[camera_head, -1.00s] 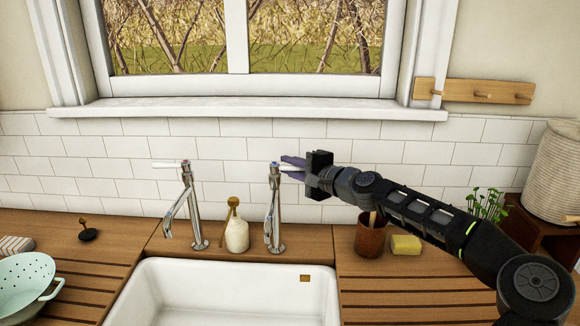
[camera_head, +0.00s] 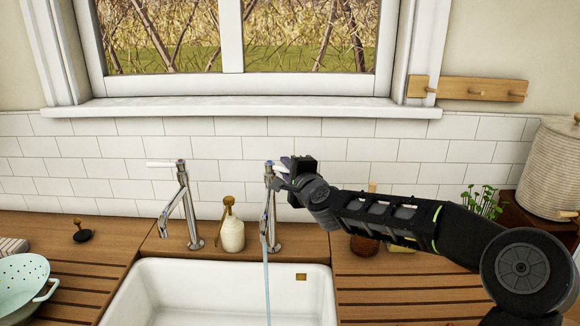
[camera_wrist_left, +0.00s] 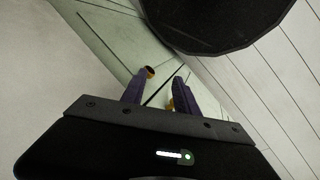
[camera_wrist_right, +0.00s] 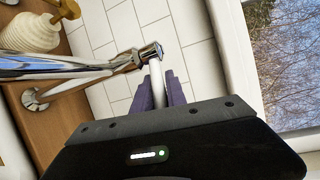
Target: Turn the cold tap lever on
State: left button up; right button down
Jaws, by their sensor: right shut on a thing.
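The right-hand tap (camera_head: 273,225) is chrome and stands behind the sink; a thin bluish stream of water (camera_head: 266,275) runs from its spout into the basin. Its white lever shows in the right wrist view (camera_wrist_right: 156,78), running from the blue-marked tap head (camera_wrist_right: 150,54) to between the purple fingers. My right gripper (camera_wrist_right: 160,92) is shut on this lever; in the head view the gripper (camera_head: 285,172) partly hides it. My left gripper (camera_wrist_left: 160,88) is open and empty, in the left wrist view only.
A second chrome tap (camera_head: 186,205) with a white lever stands left, and a cream soap bottle (camera_head: 232,235) between the taps. The white sink (camera_head: 165,285) is below. A colander (camera_head: 22,285) sits at left, a plant (camera_head: 482,203) and basket (camera_head: 553,172) at right. My right arm hides part of the right counter.

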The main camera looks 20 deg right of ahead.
jog(key=shift+a, duration=0.1)
jog(key=c, duration=1.3)
grip_release()
jog(key=shift+c, duration=0.2)
jog(key=s+r+b, duration=0.1)
jog(key=s+b, duration=0.3)
jog(key=s, duration=0.3)
jog(key=shift+s+b, duration=0.3)
jog(key=shift+s, duration=0.1)
